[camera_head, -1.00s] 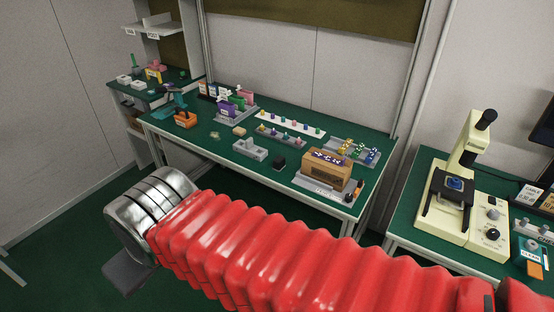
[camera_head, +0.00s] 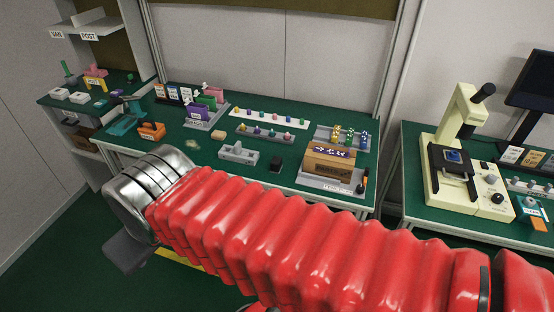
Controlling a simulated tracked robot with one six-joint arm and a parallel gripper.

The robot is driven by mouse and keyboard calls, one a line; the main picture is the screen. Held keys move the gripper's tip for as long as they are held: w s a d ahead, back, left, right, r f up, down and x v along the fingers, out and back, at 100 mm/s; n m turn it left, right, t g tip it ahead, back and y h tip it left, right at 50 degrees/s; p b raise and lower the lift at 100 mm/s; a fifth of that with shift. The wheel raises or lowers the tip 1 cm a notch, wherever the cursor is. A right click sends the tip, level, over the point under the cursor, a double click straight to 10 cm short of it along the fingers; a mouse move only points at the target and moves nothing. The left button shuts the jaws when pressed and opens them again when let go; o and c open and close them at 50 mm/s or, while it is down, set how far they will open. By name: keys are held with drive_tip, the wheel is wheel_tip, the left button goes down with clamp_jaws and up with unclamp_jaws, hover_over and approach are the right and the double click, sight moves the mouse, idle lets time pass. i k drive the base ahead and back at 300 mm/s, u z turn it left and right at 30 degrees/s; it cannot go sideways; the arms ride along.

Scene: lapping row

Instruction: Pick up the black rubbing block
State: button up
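A small black block (camera_head: 275,164), which looks like the black rubbing block, sits on the green bench top (camera_head: 208,150) near its front edge. It stands between a grey compartmented holder (camera_head: 238,152) on its left and a brown box (camera_head: 330,160) on its right. My arm, in a red ribbed sleeve with a silver joint at its left end, crosses the foreground below the bench. The arm is apart from the block in the picture. My gripper's fingers do not show, so nothing can be seen held.
An orange item (camera_head: 152,131) and racks of small coloured pieces stand on the bench. A cream microscope-like instrument (camera_head: 456,160) stands on a second green bench at right. A shelf unit (camera_head: 92,27) is at left. Green floor shows at lower left.

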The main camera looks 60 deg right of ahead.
sight(276, 164)
drive_tip(key=z, duration=0.35)
drive_tip(key=i, duration=0.7)
drive_tip(key=z, duration=1.05)
drive_tip(key=i, duration=0.95)
drive_tip(key=z, duration=0.6)
